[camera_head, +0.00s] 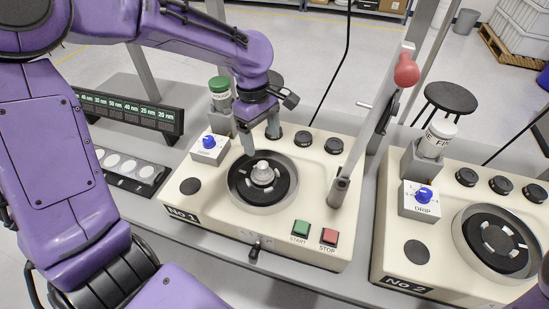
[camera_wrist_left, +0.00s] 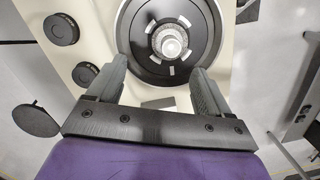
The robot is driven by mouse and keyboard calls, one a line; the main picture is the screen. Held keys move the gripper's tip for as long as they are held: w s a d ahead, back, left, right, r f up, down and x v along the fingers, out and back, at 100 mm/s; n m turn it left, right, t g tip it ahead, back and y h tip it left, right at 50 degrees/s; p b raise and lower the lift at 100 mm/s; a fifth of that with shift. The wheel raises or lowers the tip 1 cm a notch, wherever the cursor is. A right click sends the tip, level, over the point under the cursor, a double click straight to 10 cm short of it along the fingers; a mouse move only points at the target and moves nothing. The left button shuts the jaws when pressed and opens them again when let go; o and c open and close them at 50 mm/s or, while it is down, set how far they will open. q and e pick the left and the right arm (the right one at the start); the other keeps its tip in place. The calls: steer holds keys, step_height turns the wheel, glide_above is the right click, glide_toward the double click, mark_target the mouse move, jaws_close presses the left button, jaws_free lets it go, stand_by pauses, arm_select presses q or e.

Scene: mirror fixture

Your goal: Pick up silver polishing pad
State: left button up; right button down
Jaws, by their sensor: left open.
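The silver polishing pad (camera_head: 262,172) appears to be the small silver, stepped round piece at the centre of the black disc on the No 1 machine (camera_head: 215,222). It also shows in the left wrist view (camera_wrist_left: 171,45), near the top middle. My left gripper (camera_head: 260,140) is open and empty, above the back edge of the disc and behind the silver piece. In the left wrist view its two grey fingers (camera_wrist_left: 162,68) stand apart, one on each side below the silver piece, not touching it. My right gripper is not in view.
A tall lever with a red knob (camera_head: 406,70) rises right of the disc. A green-capped bottle (camera_head: 221,92) and blue dial (camera_head: 209,142) stand to its left. A tray of white discs (camera_head: 128,167) lies farther left. The No 2 machine (camera_head: 392,265) stands right.

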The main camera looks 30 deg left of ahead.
mark_target(263, 167)
arm_select(q)
steer(key=s+f, duration=0.3)
steer(key=shift+d+f, duration=0.1)
steer(key=shift+d, duration=0.05)
steer(key=f, duration=0.2)
steer(key=w+f, duration=0.1)
steer(key=d+f, duration=0.1)
steer(key=f, duration=0.1)
steer(key=shift+w+f+p, duration=0.3)
steer(key=shift+p, duration=0.1)
steer(key=shift+s+r, duration=0.15)
steer(key=shift+s, duration=0.3)
steer(key=shift+c, duration=1.2)
steer(key=c, duration=0.8)
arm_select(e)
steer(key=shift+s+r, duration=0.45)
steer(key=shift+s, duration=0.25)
